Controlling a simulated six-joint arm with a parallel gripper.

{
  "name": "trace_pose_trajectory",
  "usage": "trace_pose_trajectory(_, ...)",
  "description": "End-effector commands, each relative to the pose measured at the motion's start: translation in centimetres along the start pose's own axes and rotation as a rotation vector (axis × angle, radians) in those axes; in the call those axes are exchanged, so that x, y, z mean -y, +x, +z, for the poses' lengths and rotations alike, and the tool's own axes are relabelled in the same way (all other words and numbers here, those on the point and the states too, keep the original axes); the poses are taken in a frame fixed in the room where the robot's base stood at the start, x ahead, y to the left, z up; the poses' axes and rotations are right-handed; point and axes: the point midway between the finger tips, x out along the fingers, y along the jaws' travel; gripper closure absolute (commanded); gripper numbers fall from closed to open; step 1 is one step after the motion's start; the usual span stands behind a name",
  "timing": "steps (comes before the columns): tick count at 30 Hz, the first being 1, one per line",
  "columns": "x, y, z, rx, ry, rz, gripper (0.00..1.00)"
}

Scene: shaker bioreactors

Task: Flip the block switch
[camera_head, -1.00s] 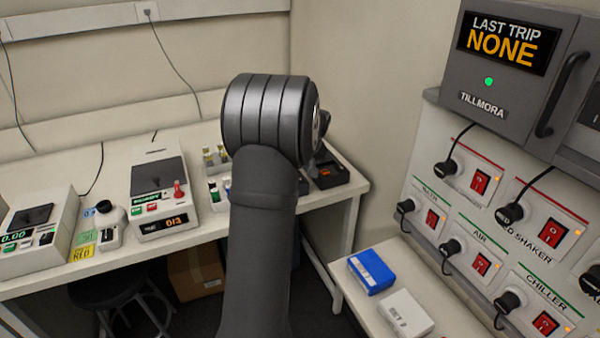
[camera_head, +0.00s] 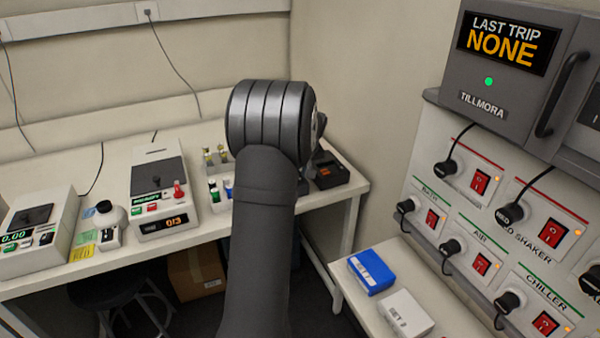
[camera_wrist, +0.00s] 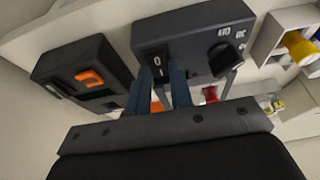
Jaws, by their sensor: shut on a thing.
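The block unit (camera_wrist: 205,35) is a dark grey box with a black dial (camera_wrist: 222,62) in the wrist view. Its black rocker switch, the block switch (camera_wrist: 157,62), is marked 0 and I. My gripper (camera_wrist: 165,72) has its two blue-grey fingers at this switch, one on each side, shut on it. The fingers hide part of the switch, and I cannot tell which way it is tipped. In the head view my arm hides the fingers and most of the block unit.
A black box with an orange switch (camera_wrist: 90,77) stands close beside the block unit. Vial racks (camera_head: 216,160) and a yellow-capped vial (camera_wrist: 298,45) are close by. A wall panel with several red switches (camera_head: 480,182) and a side table with a blue box (camera_head: 371,271) are at the right.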

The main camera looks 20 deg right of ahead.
Motion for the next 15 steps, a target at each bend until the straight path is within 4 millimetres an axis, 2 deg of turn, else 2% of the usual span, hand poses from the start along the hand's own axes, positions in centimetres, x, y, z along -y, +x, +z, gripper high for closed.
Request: trace_pose_trajectory(15, 0.06, 0.43, -1.00, 0.327, -0.001, 0.001, 1.00)
